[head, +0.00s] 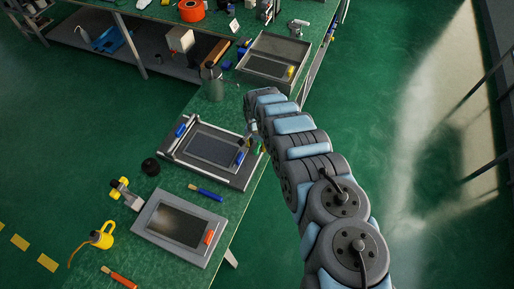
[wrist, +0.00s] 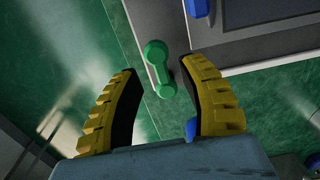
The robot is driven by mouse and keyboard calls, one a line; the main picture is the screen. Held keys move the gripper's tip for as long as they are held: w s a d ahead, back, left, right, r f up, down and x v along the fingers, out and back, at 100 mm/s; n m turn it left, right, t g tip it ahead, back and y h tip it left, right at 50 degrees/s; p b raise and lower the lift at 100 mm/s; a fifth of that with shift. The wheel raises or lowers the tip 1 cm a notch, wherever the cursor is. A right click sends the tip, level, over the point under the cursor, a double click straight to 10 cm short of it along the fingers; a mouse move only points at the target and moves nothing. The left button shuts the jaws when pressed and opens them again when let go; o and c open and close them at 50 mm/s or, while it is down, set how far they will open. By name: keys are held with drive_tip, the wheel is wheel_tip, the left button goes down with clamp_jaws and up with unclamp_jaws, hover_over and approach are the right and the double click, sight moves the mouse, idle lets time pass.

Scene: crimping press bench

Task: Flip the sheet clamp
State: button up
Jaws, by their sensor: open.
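A green bar with rounded ends (wrist: 157,62), which looks like the sheet clamp, lies at the edge of a grey plate in the wrist view. My gripper (wrist: 160,75) is open, with its yellow ridged fingers on either side of the bar's lower end. I cannot tell whether the fingers touch it or are above it. In the head view my gripper (head: 250,145) is at the right edge of the middle press frame (head: 235,179), which holds a dark sheet (head: 212,147). There my arm and fingers hide most of the clamp.
A blue handle (head: 181,130) is on the frame's left side. Another framed panel (head: 180,222) with an orange handle (head: 209,237) is nearer. A blue-handled tool (head: 205,192) lies between them. A grey-green jug (head: 212,84) and a tray (head: 273,61) stand behind. Open floor is to the right.

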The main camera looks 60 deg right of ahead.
sight(258, 149)
drive_tip(key=shift+f, duration=1.2)
clamp_jaws()
drive_tip(key=shift+b, duration=0.3)
